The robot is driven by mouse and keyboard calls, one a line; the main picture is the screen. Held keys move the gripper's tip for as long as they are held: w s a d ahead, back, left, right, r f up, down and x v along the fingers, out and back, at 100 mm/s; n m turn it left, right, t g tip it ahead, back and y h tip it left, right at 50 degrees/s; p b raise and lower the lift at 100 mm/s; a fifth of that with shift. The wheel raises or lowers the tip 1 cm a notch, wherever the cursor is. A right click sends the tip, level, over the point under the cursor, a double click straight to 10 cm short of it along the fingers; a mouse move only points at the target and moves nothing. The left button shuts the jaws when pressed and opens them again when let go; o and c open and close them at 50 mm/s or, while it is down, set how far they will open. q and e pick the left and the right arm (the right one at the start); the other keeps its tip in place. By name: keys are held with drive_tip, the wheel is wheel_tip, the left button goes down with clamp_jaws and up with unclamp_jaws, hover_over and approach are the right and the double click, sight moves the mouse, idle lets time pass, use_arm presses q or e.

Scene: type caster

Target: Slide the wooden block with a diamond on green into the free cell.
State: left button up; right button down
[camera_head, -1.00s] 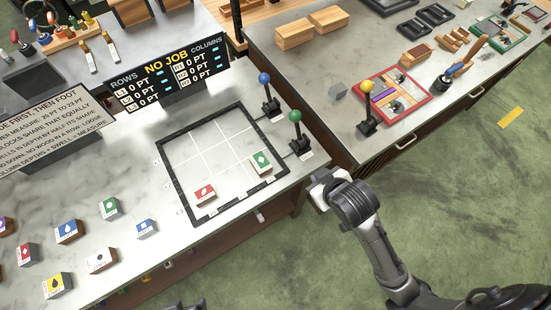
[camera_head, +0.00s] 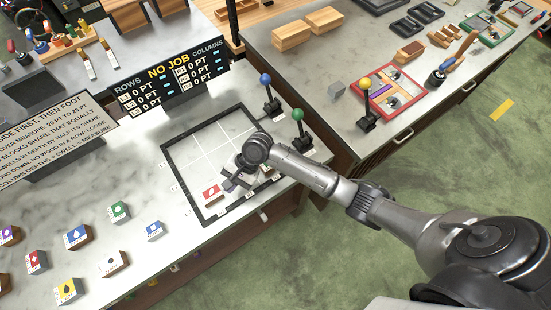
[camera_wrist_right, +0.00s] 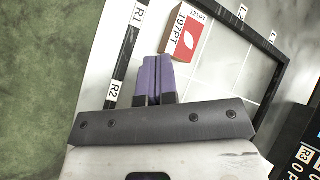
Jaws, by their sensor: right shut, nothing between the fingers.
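My right gripper (camera_head: 236,181) is over the near part of the square black frame (camera_head: 182,185) in the head view. Its purple fingers (camera_wrist_right: 158,78) are together and empty in the wrist view. My left gripper is not in view.
Several loose blocks lie left of the frame, one of them green (camera_head: 119,211) with a pale mark. A blue-knobbed lever (camera_head: 266,80) and a green-knobbed lever (camera_head: 298,116) stand along the frame's right side. The frame's far cells look empty.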

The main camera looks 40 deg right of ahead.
drive_tip(key=shift+s+a+r+m, duration=0.1)
drive_tip(key=shift+a+r+m, duration=0.05)
drive_tip(key=shift+m, duration=0.45)
drive_tip(key=shift+a+r+m, duration=0.1)
drive_tip(key=shift+m, duration=0.5)
drive_tip(key=shift+m+y, duration=0.3)
drive_tip(key=shift+m, duration=0.5)
drive_tip(key=m, duration=0.3)
drive_tip(key=shift+r, duration=0.1)
drive_tip(key=shift+d, duration=0.1)
drive_tip(key=shift+m, duration=0.3)
drive_tip(key=d, duration=0.6)
drive_tip(key=s+d, duration=0.1)
drive_tip(key=d, duration=1.3)
drive_tip(key=shift+s+d, duration=0.2)
drive_tip(key=shift+s, duration=0.05)
wheel_tip(320, 180, down, 5)
drive_tip(key=shift+d+f, duration=0.1)
drive_tip(key=shift+a, duration=0.5)
